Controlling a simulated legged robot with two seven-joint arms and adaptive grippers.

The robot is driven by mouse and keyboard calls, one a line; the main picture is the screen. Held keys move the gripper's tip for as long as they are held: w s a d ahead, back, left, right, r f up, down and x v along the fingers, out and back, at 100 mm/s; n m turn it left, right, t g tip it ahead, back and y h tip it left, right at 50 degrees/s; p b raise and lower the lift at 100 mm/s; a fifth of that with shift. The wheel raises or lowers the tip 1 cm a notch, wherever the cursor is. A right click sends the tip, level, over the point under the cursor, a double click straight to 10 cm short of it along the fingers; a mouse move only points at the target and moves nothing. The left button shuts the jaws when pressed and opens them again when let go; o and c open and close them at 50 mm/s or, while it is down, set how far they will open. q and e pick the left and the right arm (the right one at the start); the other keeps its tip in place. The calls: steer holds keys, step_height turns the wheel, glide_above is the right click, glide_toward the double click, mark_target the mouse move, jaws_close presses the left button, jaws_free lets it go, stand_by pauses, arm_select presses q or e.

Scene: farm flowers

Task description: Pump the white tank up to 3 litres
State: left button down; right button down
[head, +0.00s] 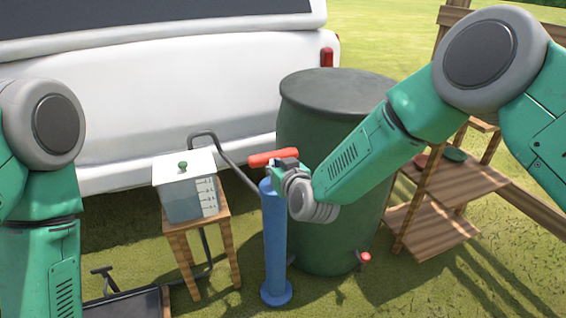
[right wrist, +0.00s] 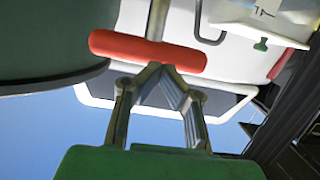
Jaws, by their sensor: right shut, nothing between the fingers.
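The white tank (head: 175,172) stands on a small wooden stool, with a green knob on its lid and a numbered scale (head: 209,196) on one side. Its lower part looks grey; I cannot read the level. It also shows at the upper right of the right wrist view (right wrist: 262,28). A blue upright pump (head: 274,245) stands on the grass right of the stool. Its red handle (head: 262,159) is just above the barrel and spans the right wrist view (right wrist: 148,53). My right gripper (head: 280,166) is shut and empty, fingertips close against the handle; contact is unclear. My left gripper is out of view.
A dark green barrel (head: 330,150) with a red tap stands close behind the pump. A hose (head: 222,152) runs between tank and pump. A white vehicle (head: 170,85) is behind, wooden shelves (head: 435,205) to the right. A dark tray (head: 125,304) lies at lower left.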

steer(key=p+v, duration=0.1)
steer(key=v, duration=0.5)
steer(key=shift+d, duration=0.4)
steer(key=shift+a, duration=0.25)
steer(key=shift+d, duration=0.25)
